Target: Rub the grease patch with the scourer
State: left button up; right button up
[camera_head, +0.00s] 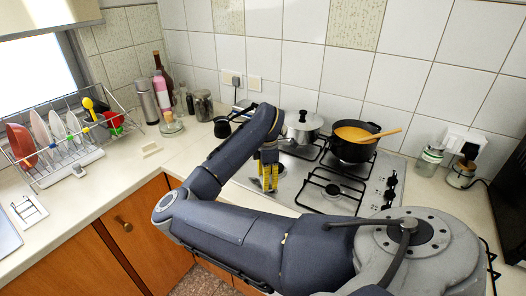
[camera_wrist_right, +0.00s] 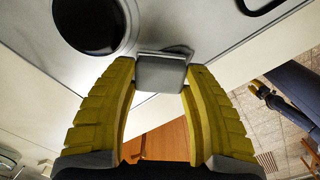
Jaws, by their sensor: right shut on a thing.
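My right gripper (camera_head: 268,182) reaches over the left part of the hob, yellow fingers pointing down. In the wrist view the right gripper (camera_wrist_right: 161,85) is shut on a grey block, the scourer (camera_wrist_right: 161,72), held between the fingertips. The scourer is above or at the pale surface; I cannot tell whether it touches. A dark round area with a pale rim (camera_wrist_right: 92,22) lies just beyond it at the upper left; I cannot tell whether it is a burner or the grease patch. I cannot make out the grease patch for certain.
A black pot (camera_head: 354,150) with orange contents and a wooden spoon, and a lidded steel pot (camera_head: 303,127), stand on the hob. A dish rack (camera_head: 65,150) is at the left, bottles (camera_head: 161,90) behind. Two jars (camera_head: 429,160) stand at the right.

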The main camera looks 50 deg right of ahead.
aim_at(247, 178)
jog(key=shift+s+d, duration=0.2)
jog(key=shift+s, duration=0.6)
jog(key=shift+s+d, duration=0.15)
jog(key=shift+s, duration=0.7)
jog(key=shift+s+d, duration=0.2)
jog(key=shift+s, duration=0.6)
jog(key=shift+w, duration=0.1)
jog(key=shift+w+a+r, duration=0.1)
jog(key=shift+w+a, duration=0.1)
jog(key=shift+w, duration=0.65)
jog(key=shift+w+a, duration=0.15)
jog(key=shift+w, duration=0.65)
jog(key=shift+w+a, duration=0.2)
jog(key=shift+w, duration=0.7)
jog(key=shift+w+a, duration=0.2)
jog(key=shift+w, duration=0.65)
jog(key=shift+w+a, duration=0.2)
jog(key=shift+w, duration=0.7)
jog(key=shift+w+a, duration=0.2)
jog(key=shift+w, duration=0.65)
jog(key=shift+w+a+f, duration=0.1)
jog(key=shift+w+a, duration=0.1)
jog(key=shift+w, duration=0.55)
jog(key=shift+w+a+f, duration=0.1)
jog(key=shift+w+a, duration=0.05)
jog(key=shift+w, duration=0.6)
